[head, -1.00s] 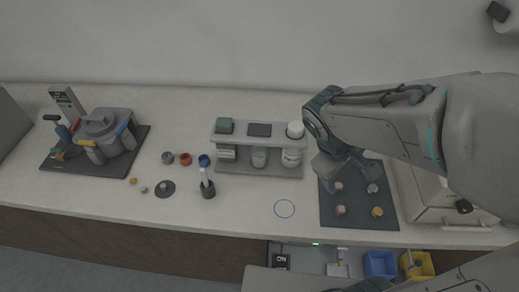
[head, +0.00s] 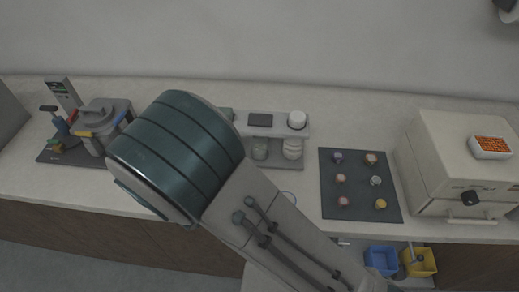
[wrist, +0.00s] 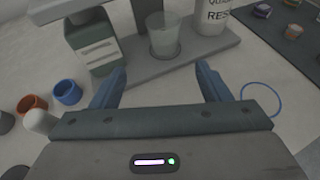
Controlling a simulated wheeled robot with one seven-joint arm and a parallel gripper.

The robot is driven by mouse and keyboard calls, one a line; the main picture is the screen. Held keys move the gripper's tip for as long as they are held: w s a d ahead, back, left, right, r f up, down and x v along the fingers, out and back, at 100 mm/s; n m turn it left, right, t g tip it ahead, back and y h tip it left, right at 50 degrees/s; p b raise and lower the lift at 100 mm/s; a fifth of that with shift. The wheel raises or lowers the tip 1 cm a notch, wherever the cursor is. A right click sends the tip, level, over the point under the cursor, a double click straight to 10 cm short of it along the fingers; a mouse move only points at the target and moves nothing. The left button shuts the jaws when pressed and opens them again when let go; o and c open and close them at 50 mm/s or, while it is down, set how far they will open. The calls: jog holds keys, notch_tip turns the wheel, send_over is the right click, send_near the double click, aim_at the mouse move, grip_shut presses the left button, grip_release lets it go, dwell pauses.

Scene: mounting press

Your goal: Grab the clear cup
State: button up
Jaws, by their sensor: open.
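The clear cup (wrist: 163,38) stands upright on the lower board of the grey shelf in the wrist view. In the head view the cup (head: 260,149) shows beneath the upper shelf, just right of my arm. My gripper (wrist: 160,80) is open and empty. Its two blue-grey fingers are spread apart, with the cup ahead of the gap between them and not touching. In the head view my gripper is hidden by my own arm.
A green-and-white box (wrist: 96,45) stands left of the cup, and a white labelled bottle (wrist: 212,15) stands right. The shelf (head: 304,130) has an upper deck above them. A dark mat (head: 360,205) holds several small pieces.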

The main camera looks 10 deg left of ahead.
aim_at(256, 152)
jog(key=p+x, duration=0.1)
jog(key=x, duration=0.7)
jog(key=shift+d, duration=0.1)
jog(key=shift+w+d+p, duration=0.35)
jog(key=shift+w, duration=0.15)
jog(key=shift+p+x, duration=0.55)
jog(key=shift+x, duration=1.55)
jog(key=shift+d, duration=0.15)
jog(key=shift+s, duration=0.1)
jog(key=c, duration=1.1)
